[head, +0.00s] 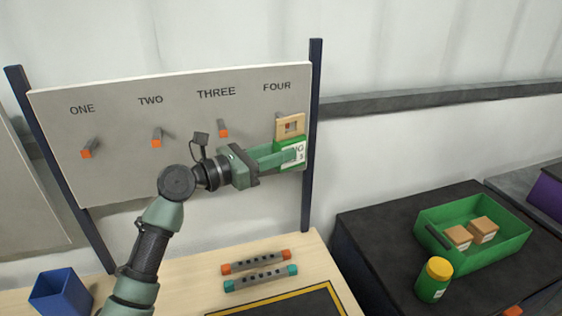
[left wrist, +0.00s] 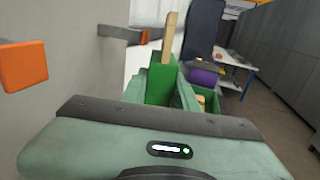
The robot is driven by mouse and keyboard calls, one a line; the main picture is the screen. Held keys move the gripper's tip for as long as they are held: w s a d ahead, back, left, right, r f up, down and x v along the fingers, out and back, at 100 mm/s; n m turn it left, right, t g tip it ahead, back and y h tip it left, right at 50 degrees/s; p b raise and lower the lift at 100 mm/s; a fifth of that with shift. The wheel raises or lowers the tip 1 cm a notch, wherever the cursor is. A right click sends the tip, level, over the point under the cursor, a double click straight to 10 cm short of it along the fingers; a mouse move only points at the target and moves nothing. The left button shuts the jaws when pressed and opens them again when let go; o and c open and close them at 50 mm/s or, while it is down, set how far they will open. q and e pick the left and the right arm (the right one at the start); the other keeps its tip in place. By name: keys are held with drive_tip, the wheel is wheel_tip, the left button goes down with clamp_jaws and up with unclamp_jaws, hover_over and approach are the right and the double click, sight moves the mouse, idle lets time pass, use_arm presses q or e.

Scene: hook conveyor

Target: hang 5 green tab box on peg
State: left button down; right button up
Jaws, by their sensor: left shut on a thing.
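My left gripper (head: 291,156) is shut on a green tab box (head: 282,142), which has a tan tab (head: 290,124) with a square hole and a white label. The gripper holds it upright in front of the board under FOUR. The box also shows between the fingers in the left wrist view (left wrist: 161,84). There, the fourth peg (left wrist: 120,33) ends in an orange tip, and the tab stands just beyond that tip with a small gap. In the head view the tab mostly hides this peg. My right gripper is out of view.
The board (head: 120,178) has bare orange-tipped pegs under ONE (head: 87,149), TWO (head: 157,137) and THREE (head: 223,129). A green bin (head: 497,256) with two brown boxes and a yellow-lidded jar (head: 434,281) stand at right. A blue bin (head: 60,294) and two grey bars lie on the wooden table.

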use_arm(q)
drive_tip(key=w+a+f+b, duration=0.1)
drive_tip(key=w+a+b, duration=0.1)
drive_tip(key=w, duration=0.4)
drive_tip(key=shift+b, duration=0.85)
idle(0.5)
drive_tip(key=c, duration=1)
unclamp_jaws()
drive_tip(key=shift+s+r, duration=0.15)
drive_tip(key=shift+a, duration=0.1)
